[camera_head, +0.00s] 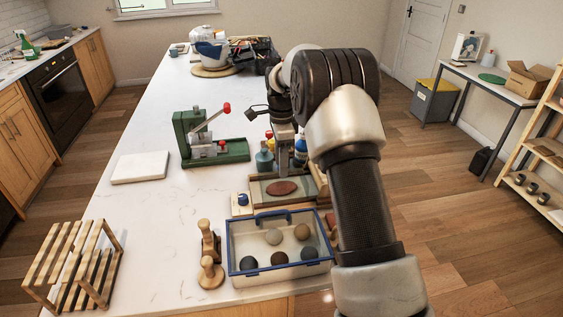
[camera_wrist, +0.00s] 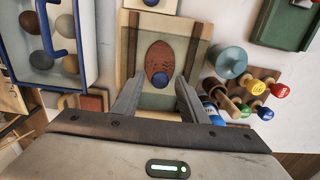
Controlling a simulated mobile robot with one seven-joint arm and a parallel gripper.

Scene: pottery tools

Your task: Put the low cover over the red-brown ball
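Several balls lie in the blue-rimmed tray (camera_head: 231,262). One brown ball (camera_head: 279,258) in its near row looks most like the red-brown one, and it also shows in the wrist view (camera_wrist: 29,20). I cannot tell for sure which thing is the low cover. My gripper (camera_wrist: 158,84) is open over this panel, with gaps between both fingers and the knob. My arm hides part of the area in the head view.
A wooden block with a blue knob (camera_head: 243,198) stands left of the panel. Pegs with coloured tops (camera_wrist: 265,100) and a blue-grey jar (camera_wrist: 229,60) stand close to my gripper. A green press (camera_head: 215,150) and a white slab (camera_head: 140,167) are farther left. The table's left middle is clear.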

